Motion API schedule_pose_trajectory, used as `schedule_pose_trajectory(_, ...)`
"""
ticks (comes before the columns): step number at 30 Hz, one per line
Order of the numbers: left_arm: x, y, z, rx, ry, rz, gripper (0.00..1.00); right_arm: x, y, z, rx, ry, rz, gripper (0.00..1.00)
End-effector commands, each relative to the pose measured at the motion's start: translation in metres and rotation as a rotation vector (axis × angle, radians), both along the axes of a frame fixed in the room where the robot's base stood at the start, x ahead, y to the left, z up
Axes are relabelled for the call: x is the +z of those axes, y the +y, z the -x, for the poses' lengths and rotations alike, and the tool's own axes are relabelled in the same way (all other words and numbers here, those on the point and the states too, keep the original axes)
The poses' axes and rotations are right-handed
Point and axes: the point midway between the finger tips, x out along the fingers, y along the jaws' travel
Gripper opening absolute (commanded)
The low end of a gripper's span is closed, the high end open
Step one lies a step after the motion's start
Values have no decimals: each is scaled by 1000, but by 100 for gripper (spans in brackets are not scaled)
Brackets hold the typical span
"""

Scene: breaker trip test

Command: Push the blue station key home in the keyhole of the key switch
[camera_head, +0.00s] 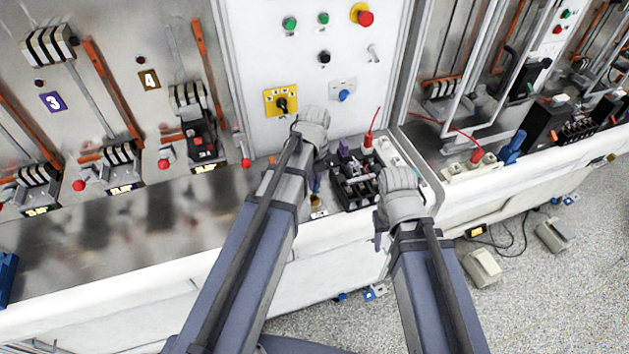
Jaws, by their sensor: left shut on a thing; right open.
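My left gripper (316,178) is at the front of the bench, left of the black breaker unit. Its fingers point down and are mostly hidden behind my forearm and wrist. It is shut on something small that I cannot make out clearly. A small brass-coloured part (316,200) shows just below it; I cannot tell whether it is part of a key or a lock. A grey plate (335,85) on the white panel carries a small blue piece (344,95); I cannot tell whether this is the key switch and key. My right gripper (379,237) is open, right of the breaker unit.
The black breaker unit (352,190) stands between my arms, with a red lead (374,120) behind it. The white panel (300,60) has several buttons and a yellow plate with a black knob (281,103). The metal bench (130,230) at left is mostly clear.

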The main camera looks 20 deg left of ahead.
Motion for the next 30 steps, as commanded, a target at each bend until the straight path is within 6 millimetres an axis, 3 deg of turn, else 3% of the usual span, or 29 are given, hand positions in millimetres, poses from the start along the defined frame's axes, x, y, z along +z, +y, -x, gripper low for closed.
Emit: schedule_pose_trajectory(30, -24, 0, 0, 0, 0, 0, 0, -24, 0, 0, 0, 0, 0, 50)
